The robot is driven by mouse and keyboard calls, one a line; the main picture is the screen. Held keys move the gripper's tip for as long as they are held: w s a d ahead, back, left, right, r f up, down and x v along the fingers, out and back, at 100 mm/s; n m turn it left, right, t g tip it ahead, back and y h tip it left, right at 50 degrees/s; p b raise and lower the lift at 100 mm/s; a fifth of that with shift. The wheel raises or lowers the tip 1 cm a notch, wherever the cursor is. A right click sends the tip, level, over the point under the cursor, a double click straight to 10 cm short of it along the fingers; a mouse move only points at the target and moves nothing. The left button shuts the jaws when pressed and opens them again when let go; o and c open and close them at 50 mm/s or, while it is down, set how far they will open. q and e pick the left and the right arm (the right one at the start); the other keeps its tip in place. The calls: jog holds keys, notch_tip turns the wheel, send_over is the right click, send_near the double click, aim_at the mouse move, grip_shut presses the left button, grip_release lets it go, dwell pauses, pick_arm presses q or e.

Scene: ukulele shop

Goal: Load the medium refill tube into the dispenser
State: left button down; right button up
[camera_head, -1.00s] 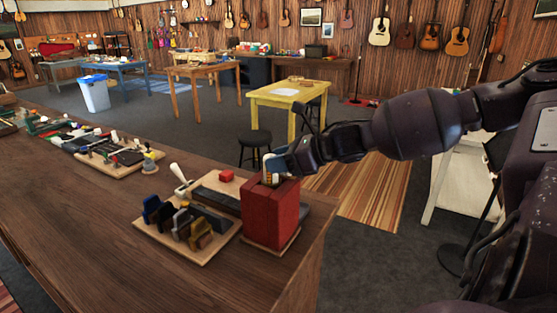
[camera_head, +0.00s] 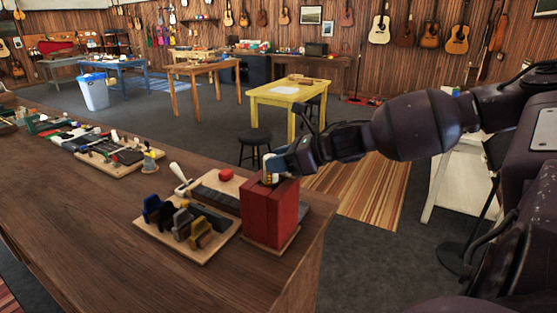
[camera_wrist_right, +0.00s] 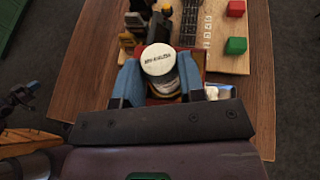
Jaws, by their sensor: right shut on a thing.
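The red block-shaped dispenser (camera_head: 268,216) stands upright at the counter's near right corner. My right gripper (camera_head: 272,168) is at its top. In the right wrist view my right gripper (camera_wrist_right: 159,84) has its two blue fingers shut on the refill tube (camera_wrist_right: 159,60), one on each side. The tube has a round pale cap with dark lettering too small to read surely. A brown-gold bit of the tube shows in the head view. Red dispenser edges show around the tube, but I cannot tell how far it is inside. My left gripper is not in view.
A wooden board beside the dispenser holds a rack of blue, grey and yellow clamp-like tools (camera_head: 185,225). A fretboard (camera_head: 215,198) and a small red block (camera_head: 226,175) lie behind. A green block (camera_wrist_right: 236,46) shows in the wrist view. The counter's left front is clear.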

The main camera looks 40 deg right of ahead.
dwell(0.6)
jog(key=shift+f, duration=0.55)
jog(key=o, duration=0.7)
